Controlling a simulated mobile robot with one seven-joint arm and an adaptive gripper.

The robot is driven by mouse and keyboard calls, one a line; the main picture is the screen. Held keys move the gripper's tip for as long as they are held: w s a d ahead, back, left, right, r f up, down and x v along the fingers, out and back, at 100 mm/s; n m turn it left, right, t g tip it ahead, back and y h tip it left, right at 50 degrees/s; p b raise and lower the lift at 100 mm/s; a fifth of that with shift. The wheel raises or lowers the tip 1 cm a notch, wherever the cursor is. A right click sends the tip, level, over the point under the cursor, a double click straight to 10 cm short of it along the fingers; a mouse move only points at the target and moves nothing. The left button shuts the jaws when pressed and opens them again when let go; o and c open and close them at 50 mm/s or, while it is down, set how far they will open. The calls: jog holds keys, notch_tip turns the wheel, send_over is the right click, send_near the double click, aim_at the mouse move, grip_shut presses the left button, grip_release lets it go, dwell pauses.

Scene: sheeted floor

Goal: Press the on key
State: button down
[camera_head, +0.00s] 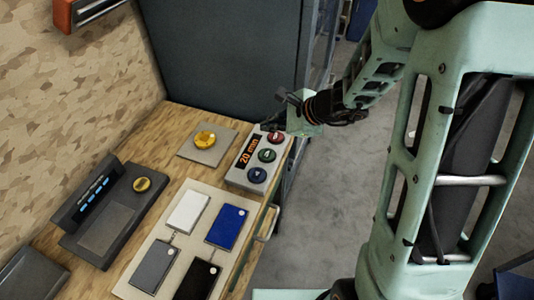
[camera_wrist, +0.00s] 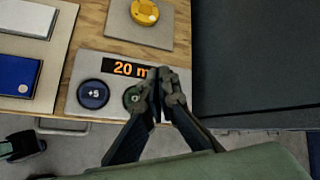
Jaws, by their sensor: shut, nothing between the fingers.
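A grey control box (camera_head: 246,178) sits on the wooden worktop near its front edge, with an orange display reading "20 min". In the head view it has a red key (camera_head: 275,138), a green key (camera_head: 267,155) and a blue key (camera_head: 257,175). The wrist view shows the blue "+5" key (camera_wrist: 93,94) and part of the green key (camera_wrist: 131,99); the red key is hidden behind my fingers there. My gripper (camera_wrist: 163,76) is shut and empty over the red-key end of the box. I cannot tell whether it touches the box. No key label reads "on" legibly.
A yellow button on a grey plate (camera_head: 190,146) lies beside the box. A board (camera_head: 134,254) with several coloured panels and a dark console (camera_head: 112,220) lie nearer. A dark cabinet (camera_head: 232,55) stands behind. Open floor lies right of the worktop.

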jog(key=b, duration=0.6)
send_over(269, 155)
notch_tip(269, 155, down, 7)
jog(key=shift+f, duration=0.15)
jog(key=shift+f+b, duration=0.65)
jog(key=shift+f, duration=0.05)
jog(key=shift+s, duration=0.1)
dwell(0.4)
jog(key=shift+f+b, duration=0.4)
jog(key=shift+b, duration=0.25)
jog(key=shift+f+b, duration=0.4)
jog(key=shift+b, duration=0.15)
dwell(0.4)
jog(key=shift+r, duration=0.1)
jog(key=shift+r+p, duration=0.55)
jog(key=shift+r, duration=0.2)
